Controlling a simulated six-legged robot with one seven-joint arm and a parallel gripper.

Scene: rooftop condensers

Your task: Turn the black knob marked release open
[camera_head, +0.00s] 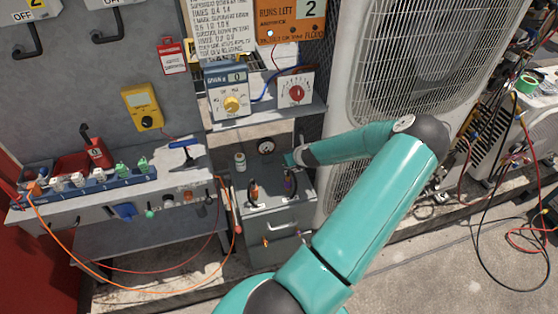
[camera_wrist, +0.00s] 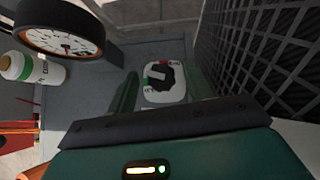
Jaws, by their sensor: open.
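The black knob (camera_wrist: 161,77) sits on a white plate with red and green marks, fixed to a grey surface. It shows in the wrist view between and beyond the two dark green fingers of my gripper (camera_wrist: 165,88). The fingers are open, one on each side of the knob. I cannot tell whether they touch it or how deep they reach. The marking is too small to read. In the head view my gripper (camera_head: 291,161) is above the grey cabinet, right of the round gauge; the knob does not show there.
A round black-rimmed gauge (camera_wrist: 62,32) and a white bottle with a green band (camera_wrist: 36,69) stand left of my gripper. A dark mesh panel (camera_wrist: 268,60) is close on the right. In the head view, the grey cabinet (camera_head: 272,226) stands beside the large condenser (camera_head: 350,120).

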